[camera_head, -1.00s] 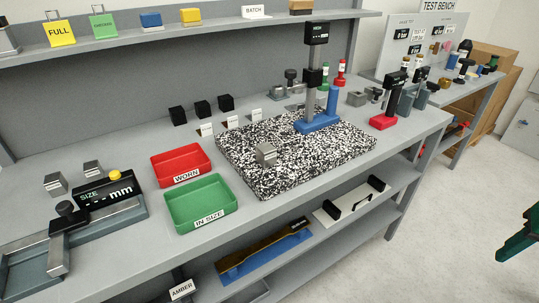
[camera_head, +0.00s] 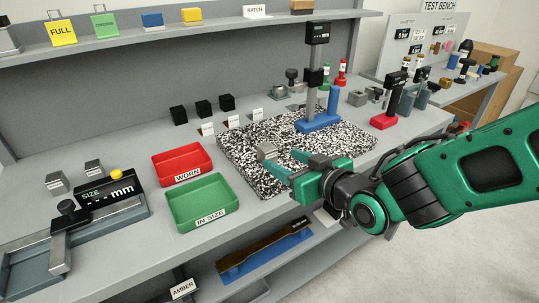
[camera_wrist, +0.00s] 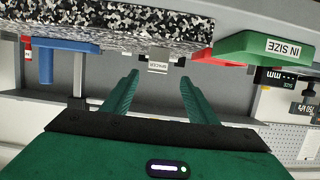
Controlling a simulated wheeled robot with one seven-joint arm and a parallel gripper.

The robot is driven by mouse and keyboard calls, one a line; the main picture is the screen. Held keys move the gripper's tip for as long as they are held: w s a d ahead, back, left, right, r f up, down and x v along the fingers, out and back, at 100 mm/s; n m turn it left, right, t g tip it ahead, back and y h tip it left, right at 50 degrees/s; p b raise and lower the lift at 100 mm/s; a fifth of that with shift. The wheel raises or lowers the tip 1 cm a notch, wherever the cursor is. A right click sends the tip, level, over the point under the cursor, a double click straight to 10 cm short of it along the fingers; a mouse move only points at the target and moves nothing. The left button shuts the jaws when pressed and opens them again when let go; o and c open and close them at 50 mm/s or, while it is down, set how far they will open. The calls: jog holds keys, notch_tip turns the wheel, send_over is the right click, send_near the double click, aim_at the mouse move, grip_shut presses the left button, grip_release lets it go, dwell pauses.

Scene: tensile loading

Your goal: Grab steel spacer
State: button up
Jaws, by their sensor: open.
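The steel spacer (camera_head: 266,151) is a small grey metal block on the speckled black-and-white slab (camera_head: 240,158), near its front left part. In the wrist view, the spacer (camera_wrist: 158,61) carries a label reading SPACER. My gripper (camera_head: 280,160) is open and empty, low at the slab's front, just right of the spacer. In the wrist view, my gripper's green fingers (camera_wrist: 158,80) stand apart, with the spacer lined up midway between them and a little beyond their tips. No contact shows. One finger hides part of the slab.
A red WORN tray (camera_head: 181,180) and a green IN SIZE tray (camera_head: 170,214) stand left of the slab. A blue-based gauge stand (camera_head: 318,125) rises at the slab's back right. Black blocks (camera_head: 203,107) line the bench behind. A shelf (camera_head: 230,30) runs above.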

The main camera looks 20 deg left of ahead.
aim_at(272, 155)
jog(key=x, duration=0.4)
jog(key=shift+w+a+f, duration=0.15)
jog(key=shift+w+a, duration=0.05)
jog(key=shift+w, duration=0.1)
jog(key=x, duration=0.4)
jog(key=shift+w+d+f, duration=0.1)
jog(key=shift+d+f, duration=0.15)
jog(key=shift+f, duration=0.1)
jog(key=shift+w+a+f, duration=0.2)
jog(key=shift+w+a, duration=0.25)
jog(key=shift+a, duration=0.05)
jog(key=shift+c, duration=0.3)
grip_shut()
